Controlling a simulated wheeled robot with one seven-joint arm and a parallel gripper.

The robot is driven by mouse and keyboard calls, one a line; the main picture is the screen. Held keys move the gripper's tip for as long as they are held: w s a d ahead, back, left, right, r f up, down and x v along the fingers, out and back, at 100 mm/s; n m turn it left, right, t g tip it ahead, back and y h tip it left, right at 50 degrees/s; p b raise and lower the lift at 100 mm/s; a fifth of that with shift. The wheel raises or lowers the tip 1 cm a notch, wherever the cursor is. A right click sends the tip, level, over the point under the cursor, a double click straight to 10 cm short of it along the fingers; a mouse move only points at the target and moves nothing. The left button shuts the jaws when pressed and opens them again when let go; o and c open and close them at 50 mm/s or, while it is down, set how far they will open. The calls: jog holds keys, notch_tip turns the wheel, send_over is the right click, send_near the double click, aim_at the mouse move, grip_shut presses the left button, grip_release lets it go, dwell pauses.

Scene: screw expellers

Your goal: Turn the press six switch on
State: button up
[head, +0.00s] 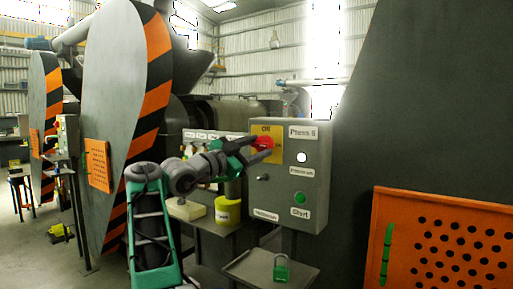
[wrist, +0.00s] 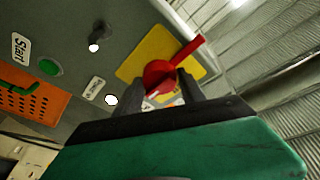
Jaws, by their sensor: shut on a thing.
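The grey control box labelled Press 6 (head: 318,165) stands at the middle right of the head view. A red rotary switch (head: 263,144) sits on a yellow plate (head: 266,129) at the box's upper left. My gripper (head: 268,150) reaches it from the left. In the wrist view the red switch (wrist: 160,73) has a long handle pointing to the upper right, over the yellow plate (wrist: 135,67). My dark fingers (wrist: 160,90) stand on either side of the switch's lower part and are shut on it. The fingertips partly hide the switch and the print beneath it.
The box also has a green Start button (head: 300,197), a white lamp (head: 301,157) and a black knob (head: 263,177). A shelf with a green padlock (head: 280,268) is below. An orange perforated guard (head: 440,240) is at right. A yellow bucket (head: 228,210) stands left.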

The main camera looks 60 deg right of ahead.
jog(key=shift+r, duration=0.2)
jog(key=o, duration=1.4)
jog(key=shift+f, duration=0.1)
jog(key=shift+c, duration=0.2)
jog(key=b+v, duration=0.1)
jog(key=v, duration=0.6)
jog(key=shift+a, duration=0.4)
jog(key=shift+w+f, duration=0.1)
jog(key=shift+w, duration=0.05)
